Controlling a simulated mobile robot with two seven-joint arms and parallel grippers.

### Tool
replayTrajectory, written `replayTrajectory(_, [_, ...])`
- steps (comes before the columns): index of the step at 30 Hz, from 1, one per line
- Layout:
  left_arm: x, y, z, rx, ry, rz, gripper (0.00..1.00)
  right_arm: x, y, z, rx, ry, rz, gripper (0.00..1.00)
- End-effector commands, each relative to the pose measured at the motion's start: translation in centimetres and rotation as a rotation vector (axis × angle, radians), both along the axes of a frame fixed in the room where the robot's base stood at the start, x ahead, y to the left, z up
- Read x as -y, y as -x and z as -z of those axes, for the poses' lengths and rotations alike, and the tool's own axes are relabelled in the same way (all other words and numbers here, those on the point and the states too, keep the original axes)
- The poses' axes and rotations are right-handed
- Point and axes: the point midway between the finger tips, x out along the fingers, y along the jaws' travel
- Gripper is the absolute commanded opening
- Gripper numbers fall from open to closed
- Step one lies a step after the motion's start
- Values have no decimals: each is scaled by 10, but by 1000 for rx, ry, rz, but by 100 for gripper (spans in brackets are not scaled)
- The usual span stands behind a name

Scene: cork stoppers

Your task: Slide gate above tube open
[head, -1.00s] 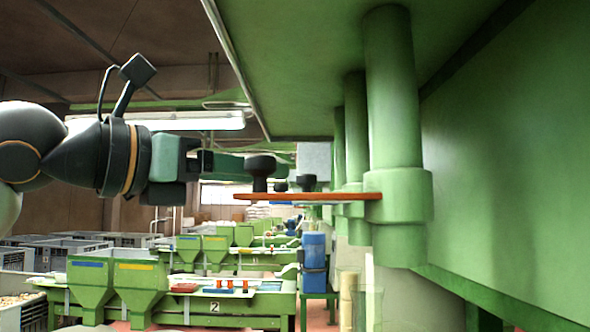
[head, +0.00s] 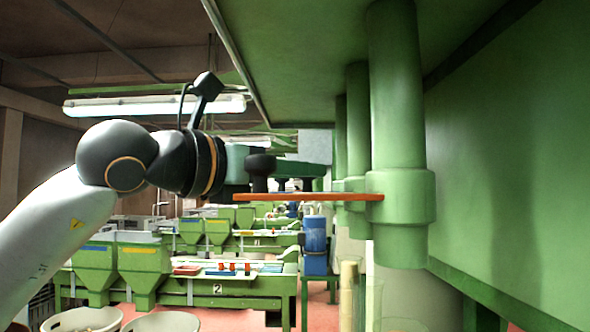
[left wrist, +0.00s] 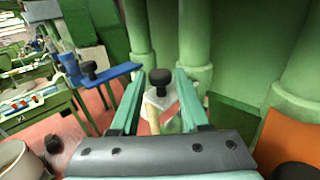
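Several sliding gates with black knobs sit on green vertical tubes. The nearest is the orange gate (head: 310,196), which sticks out left of its tube (head: 399,200) and bears an upright knob (head: 261,165). The orange gate (left wrist: 287,138) also shows at lower right in the left wrist view. There, my left gripper (left wrist: 160,77) is open, its teal fingers on either side of a whitish gate (left wrist: 158,100) and its black knob (left wrist: 159,82). I cannot tell whether they touch it. In the head view the orange gate's knob partly hides my gripper. My right gripper is not in view.
A blue gate (left wrist: 112,74) with a knob lies farther off at left in the wrist view. A green wall (head: 510,170) stands at right and a green panel (head: 290,60) hangs overhead. Green hoppers (head: 138,262) and a blue container (head: 315,240) stand below.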

Motion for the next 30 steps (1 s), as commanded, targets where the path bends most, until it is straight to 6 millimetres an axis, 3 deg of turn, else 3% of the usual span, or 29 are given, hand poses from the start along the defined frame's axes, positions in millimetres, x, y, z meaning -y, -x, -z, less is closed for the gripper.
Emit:
replayTrajectory(1, [0, 0, 0, 0, 0, 0, 39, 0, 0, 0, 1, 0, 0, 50])
replayTrajectory(12, [0, 0, 0, 0, 0, 0, 0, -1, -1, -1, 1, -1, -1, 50])
replayTrajectory(30, [0, 0, 0, 0, 0, 0, 0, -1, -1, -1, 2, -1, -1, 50])
